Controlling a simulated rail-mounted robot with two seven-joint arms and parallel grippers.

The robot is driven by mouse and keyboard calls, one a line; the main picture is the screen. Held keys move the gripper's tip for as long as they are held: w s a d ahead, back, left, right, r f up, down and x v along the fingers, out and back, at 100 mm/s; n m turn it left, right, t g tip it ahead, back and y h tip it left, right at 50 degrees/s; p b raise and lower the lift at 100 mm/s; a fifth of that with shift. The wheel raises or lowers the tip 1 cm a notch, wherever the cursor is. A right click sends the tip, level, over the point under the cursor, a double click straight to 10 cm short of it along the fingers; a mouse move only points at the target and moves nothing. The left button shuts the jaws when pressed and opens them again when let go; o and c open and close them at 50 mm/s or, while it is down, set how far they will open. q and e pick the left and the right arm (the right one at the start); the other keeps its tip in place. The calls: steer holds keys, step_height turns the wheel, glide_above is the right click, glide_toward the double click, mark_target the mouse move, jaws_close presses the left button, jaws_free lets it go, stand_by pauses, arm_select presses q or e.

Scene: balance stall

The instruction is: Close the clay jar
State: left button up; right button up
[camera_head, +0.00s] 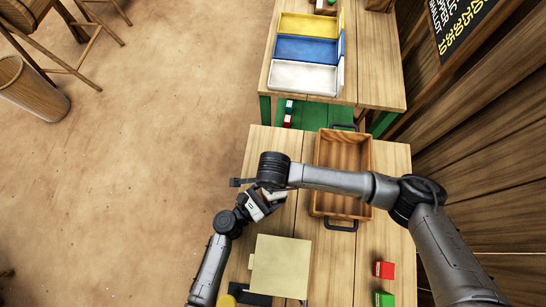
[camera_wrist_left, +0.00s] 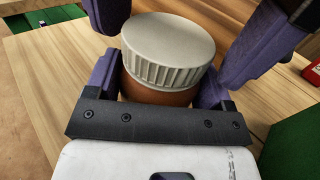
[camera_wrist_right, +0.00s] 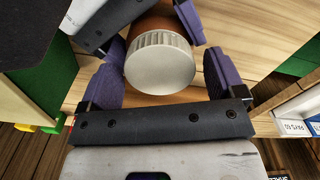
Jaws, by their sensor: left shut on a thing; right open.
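The clay jar (camera_wrist_left: 160,92) has an orange-brown body, and its white ribbed lid (camera_wrist_left: 168,45) sits on its mouth. I cannot tell whether the lid is fully down. My left gripper (camera_wrist_left: 158,88) is shut on the body just below the lid. My right gripper (camera_wrist_right: 160,80) is open, its purple fingers on either side of the lid (camera_wrist_right: 160,66), with gaps between. The jar body also shows in the right wrist view (camera_wrist_right: 155,22). In the head view, my right arm and left gripper (camera_head: 262,205) hide most of the jar.
A wooden tray (camera_head: 343,204) with black handles lies right of the grippers on the table. A pale yellow board (camera_head: 281,266) is at the front. A red block (camera_head: 384,269) and a green block (camera_head: 384,299) lie front right. A three-coloured bin (camera_head: 305,77) stands behind.

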steer(key=shift+c, duration=0.2)
steer(key=c, duration=0.9)
steer(key=shift+m, duration=0.9)
steer(key=o, duration=1.1)
step_height(320, 180, up, 12)
steer(key=shift+r, duration=0.1)
arm_select(q)
steer(key=o, duration=1.7)
